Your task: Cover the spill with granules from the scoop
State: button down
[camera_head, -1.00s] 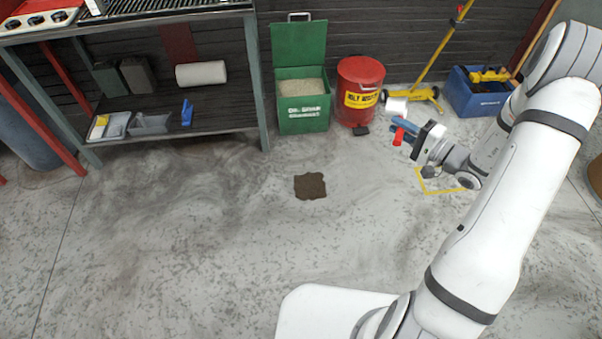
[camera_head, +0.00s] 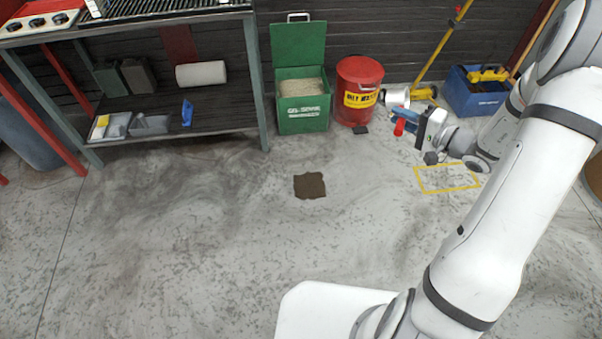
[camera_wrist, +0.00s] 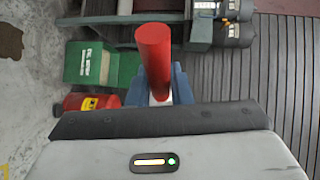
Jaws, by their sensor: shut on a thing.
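The spill (camera_head: 310,186) is a dark brown patch flat on the grey floor, with its bare surface showing. In the wrist view its edge (camera_wrist: 9,42) shows at the upper left. My gripper (camera_head: 404,114) is at the right, well off the floor and away from the spill. Its blue fingers are closed around the scoop's red handle (camera_wrist: 153,48). A pale, shiny part that looks like the scoop's bowl (camera_head: 397,96) shows beyond the fingers. I cannot tell whether granules are in it. An open green bin (camera_head: 303,113) holds pale granules.
A red waste can (camera_head: 360,75) stands right of the green bin. A blue crate (camera_head: 475,97) and a yellow-handled tool (camera_head: 440,55) are behind my gripper. A workbench (camera_head: 150,145) stands at the left. A yellow outline (camera_head: 446,190) marks the floor. Floor around the spill is clear.

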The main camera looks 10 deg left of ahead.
jog(key=n+g+h+p, duration=0.1)
jog(key=h+p, duration=0.1)
jog(key=h, duration=0.1)
jog(key=a+f+n+g+h+p, duration=0.1)
jog(key=g+h+p, duration=0.1)
jog(key=h+p, duration=0.1)
jog(key=a+f+n+g+h+p, duration=0.1)
jog(key=g+h+p, duration=0.1)
jog(key=h, duration=0.3)
jog(key=shift+w+a+f+p, duration=0.2)
jog(key=shift+w+f+p, duration=0.05)
jog(key=shift+p, duration=0.05)
jog(key=shift+h+p, duration=0.3)
jog(key=shift+h, duration=0.1)
jog(key=shift+f, duration=0.25)
jog(key=shift+w, duration=0.1)
jog(key=shift+r+p, duration=0.1)
jog(key=shift+p, duration=0.25)
